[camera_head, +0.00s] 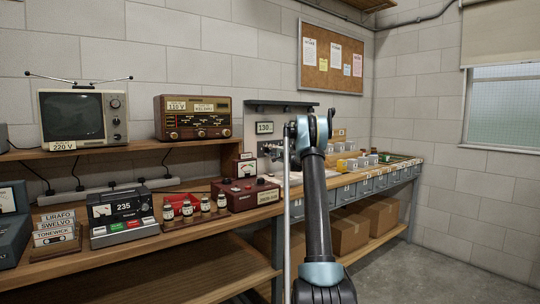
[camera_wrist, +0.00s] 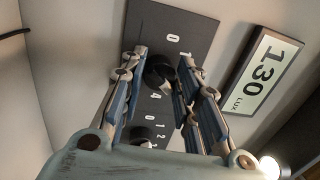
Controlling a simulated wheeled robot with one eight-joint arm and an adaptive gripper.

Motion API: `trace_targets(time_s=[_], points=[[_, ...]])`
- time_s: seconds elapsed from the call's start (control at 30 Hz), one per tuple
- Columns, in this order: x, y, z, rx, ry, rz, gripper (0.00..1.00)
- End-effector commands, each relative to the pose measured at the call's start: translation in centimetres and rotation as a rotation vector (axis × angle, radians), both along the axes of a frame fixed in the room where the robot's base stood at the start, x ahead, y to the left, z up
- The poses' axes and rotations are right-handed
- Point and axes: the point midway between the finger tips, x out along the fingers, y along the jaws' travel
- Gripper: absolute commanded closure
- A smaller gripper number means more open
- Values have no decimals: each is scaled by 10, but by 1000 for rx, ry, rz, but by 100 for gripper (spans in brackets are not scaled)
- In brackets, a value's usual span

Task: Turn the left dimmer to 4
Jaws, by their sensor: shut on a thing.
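The left dimmer (camera_wrist: 159,73) is a dark round knob on a dark grey panel (camera_wrist: 188,28) in the wrist view. Its scale shows a 0, a 1 and a 4 around it. My gripper (camera_wrist: 160,80) has its fingers on both sides of this knob and is shut on it. I cannot clearly read where the knob points. A second dimmer (camera_wrist: 143,135) with small digits shows lower on the panel, partly hidden by my gripper. In the head view the panel (camera_head: 270,149) is partly hidden by my arm, and the gripper's fingers are hidden.
A dark red box (camera_head: 245,194) and jars (camera_head: 205,204) stand on the bench left of my arm. Small drawers (camera_head: 347,193) line the bench at right.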

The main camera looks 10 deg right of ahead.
Motion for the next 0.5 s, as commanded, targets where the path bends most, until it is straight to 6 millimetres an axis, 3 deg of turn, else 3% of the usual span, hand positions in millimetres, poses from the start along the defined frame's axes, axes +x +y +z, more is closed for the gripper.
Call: trace_targets(time_s=[0.5], points=[[0,-3,-1,403,232,-6,95]])
